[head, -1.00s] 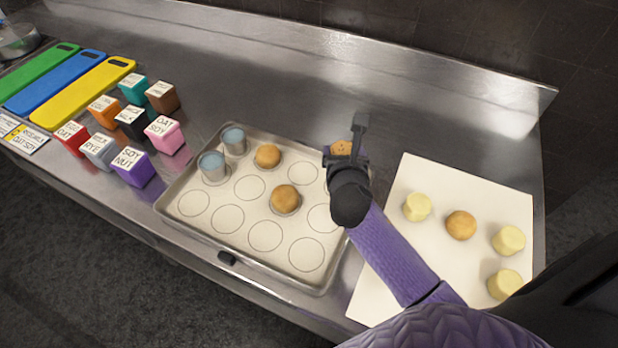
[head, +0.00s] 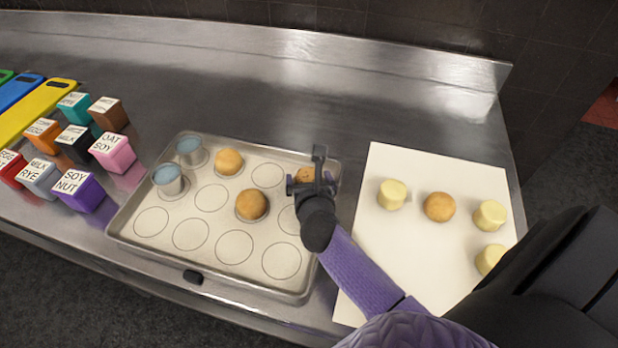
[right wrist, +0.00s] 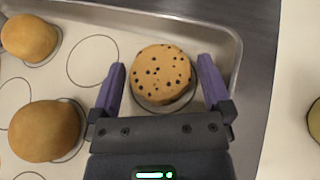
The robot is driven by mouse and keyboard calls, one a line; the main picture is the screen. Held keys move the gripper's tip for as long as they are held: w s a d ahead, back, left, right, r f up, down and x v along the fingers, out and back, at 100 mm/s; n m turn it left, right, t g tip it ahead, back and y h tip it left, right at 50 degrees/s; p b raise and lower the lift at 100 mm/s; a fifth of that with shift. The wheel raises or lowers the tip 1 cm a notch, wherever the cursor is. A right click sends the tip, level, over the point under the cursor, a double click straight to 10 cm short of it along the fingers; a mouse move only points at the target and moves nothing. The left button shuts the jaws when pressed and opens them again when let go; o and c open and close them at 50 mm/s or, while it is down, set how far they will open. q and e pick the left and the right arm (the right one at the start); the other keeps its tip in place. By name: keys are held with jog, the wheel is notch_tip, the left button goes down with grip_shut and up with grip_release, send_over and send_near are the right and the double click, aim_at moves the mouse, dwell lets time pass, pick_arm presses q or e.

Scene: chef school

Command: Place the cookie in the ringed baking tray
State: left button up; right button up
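The chocolate-chip cookie (right wrist: 162,74) lies over a printed ring near the far right corner of the ringed baking tray (head: 228,269). It shows partly behind my gripper in the head view (head: 304,174). My right gripper (right wrist: 162,82) is open, one purple finger on each side of the cookie with gaps between. In the head view my right gripper (head: 313,182) is above the tray's right side and hides part of it. My left gripper is not in view.
Two brown dough balls (head: 228,162) (head: 252,205) and two blue-topped cups (head: 190,152) (head: 169,180) occupy other rings. A white sheet (head: 400,265) on the right holds several pale dough pieces and a brown ball (head: 439,207). Labelled cubes (head: 78,191) stand left of the tray.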

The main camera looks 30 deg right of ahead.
jog(key=shift+s+r, duration=0.1)
jog(key=shift+r, duration=0.15)
jog(key=p+v, duration=0.3)
jog(key=v, duration=0.8)
jog(key=shift+s+a, duration=0.25)
jog(key=shift+s, duration=0.05)
jog(key=shift+r, duration=0.1)
